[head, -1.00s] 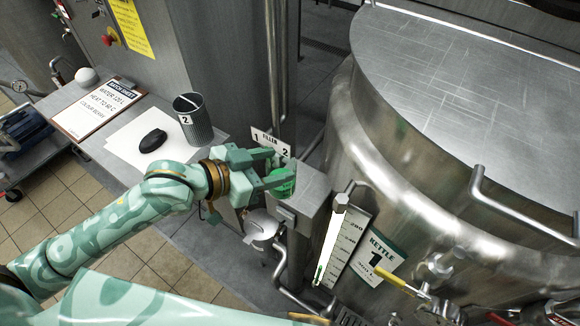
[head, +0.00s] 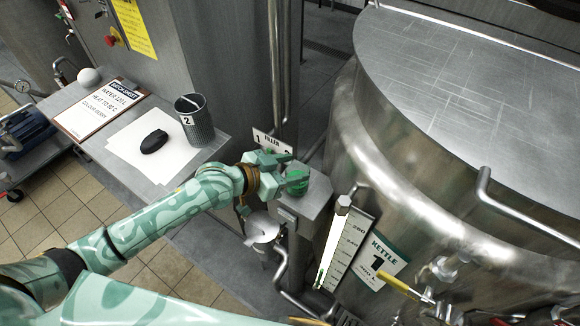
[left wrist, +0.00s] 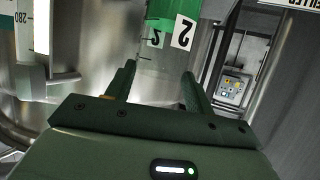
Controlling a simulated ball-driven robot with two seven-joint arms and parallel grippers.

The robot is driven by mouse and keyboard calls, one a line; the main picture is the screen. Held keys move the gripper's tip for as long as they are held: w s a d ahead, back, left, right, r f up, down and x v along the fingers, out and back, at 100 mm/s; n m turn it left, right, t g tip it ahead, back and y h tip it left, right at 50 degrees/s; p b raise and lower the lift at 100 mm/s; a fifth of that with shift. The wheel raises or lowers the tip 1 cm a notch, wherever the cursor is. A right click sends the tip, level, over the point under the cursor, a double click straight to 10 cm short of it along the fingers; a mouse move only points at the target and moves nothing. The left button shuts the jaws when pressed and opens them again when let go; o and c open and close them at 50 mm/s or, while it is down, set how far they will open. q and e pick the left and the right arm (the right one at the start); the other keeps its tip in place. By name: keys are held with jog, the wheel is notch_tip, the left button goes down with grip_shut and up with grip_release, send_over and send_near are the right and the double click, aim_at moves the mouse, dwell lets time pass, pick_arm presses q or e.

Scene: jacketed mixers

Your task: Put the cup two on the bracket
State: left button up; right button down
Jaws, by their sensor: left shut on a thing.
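My left gripper (head: 284,168) is shut on a clear cup with green contents, cup two (head: 297,184). Its "2" label and green part also show in the left wrist view (left wrist: 172,16), at and just beyond the fingers. In the head view the fingers hide part of the cup. It is at the top of a grey metal bracket (head: 304,208) beside the kettle; I cannot tell whether it touches the bracket. A sign marked "1 FILLER 2" (head: 262,140) stands behind, partly covered by the gripper. My right gripper is not in view.
The large steel kettle (head: 352,125) fills the right side, with a level gauge (head: 336,245) close to the bracket.

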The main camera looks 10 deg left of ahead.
pick_arm(q)
jog(key=shift+f, duration=0.1)
jog(key=o, duration=1.4)
jog(key=shift+o, duration=0.2)
jog(key=v, duration=1.1)
jog(key=s+a+f+n+y, duration=0.15)
jog(key=a+f, duration=0.25)
jog(key=f, duration=0.5)
jog(key=a+f+n+y, duration=0.25)
jog(key=a+f, duration=0.25)
jog(key=f, duration=0.3)
jog(key=s+a+f+n+y, duration=0.1)
jog(key=a+f+y, duration=0.25)
jog(key=f, duration=0.55)
jog(key=s+a+f+g+y, duration=0.15)
jog(key=s+f+g, duration=0.25)
jog(key=s+f, duration=0.95)
jog(key=s+d+f+g, duration=0.2)
jog(key=s+f, duration=0.1)
jog(key=s, duration=0.6)
jog(key=s+d+f+g, duration=0.2)
jog(key=s+d+f, duration=0.1)
jog(key=s, duration=0.7)
jog(key=shift+d+y, duration=0.3)
